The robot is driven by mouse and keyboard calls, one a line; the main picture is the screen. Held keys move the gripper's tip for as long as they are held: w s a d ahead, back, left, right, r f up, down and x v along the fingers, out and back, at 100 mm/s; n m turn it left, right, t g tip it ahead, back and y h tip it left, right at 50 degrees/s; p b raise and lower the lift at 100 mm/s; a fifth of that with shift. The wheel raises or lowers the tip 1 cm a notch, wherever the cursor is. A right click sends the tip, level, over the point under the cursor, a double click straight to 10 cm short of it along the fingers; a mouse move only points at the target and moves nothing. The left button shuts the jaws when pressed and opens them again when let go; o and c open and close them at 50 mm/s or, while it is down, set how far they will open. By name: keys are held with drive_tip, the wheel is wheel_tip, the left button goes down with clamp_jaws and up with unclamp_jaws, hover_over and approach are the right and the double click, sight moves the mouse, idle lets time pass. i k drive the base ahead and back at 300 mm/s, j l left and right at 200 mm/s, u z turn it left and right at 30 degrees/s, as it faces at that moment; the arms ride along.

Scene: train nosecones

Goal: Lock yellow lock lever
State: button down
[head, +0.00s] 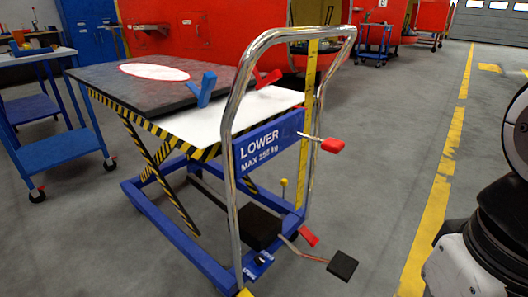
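A lift cart with a chrome push handle (231,135) stands in the middle of the head view. A small yellow-topped lever (284,183) stands upright low in its frame, behind the handle. A yellow piece (244,292) also shows at the foot of the handle's left post, cut off by the bottom edge. I cannot tell for sure which of these is the yellow lock lever, or whether it is locked. Parts of my arm show at the right edge, apart from the cart. My gripper is not in view.
The cart carries a blue "LOWER" sign (262,146), a red-tipped lever (332,146), a red pedal (309,236) and a black pedal (342,265). A blue lever (206,88) stands on the tabletop. A blue trolley (50,122) is at left. Floor right of the cart is clear.

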sight(284, 183)
drive_tip(key=i+l+z, duration=1.1)
drive_tip(key=i, duration=0.2)
drive_tip(key=i+l+z, duration=0.15)
drive_tip(key=i, duration=0.7)
drive_tip(key=i+z, duration=0.1)
drive_tip(key=i, duration=0.75)
drive_tip(key=i+u, duration=0.7)
drive_tip(key=u, duration=0.15)
drive_tip(key=i+l+u, duration=0.2)
drive_tip(key=u, duration=0.2)
drive_tip(key=i+j+u, duration=0.1)
drive_tip(key=i+u, duration=0.15)
drive_tip(key=u, duration=0.2)
drive_tip(key=i+u, duration=0.25)
drive_tip(key=u, duration=0.2)
drive_tip(key=i+u, duration=0.4)
drive_tip(key=i+l+u, duration=0.15)
drive_tip(key=u, duration=0.3)
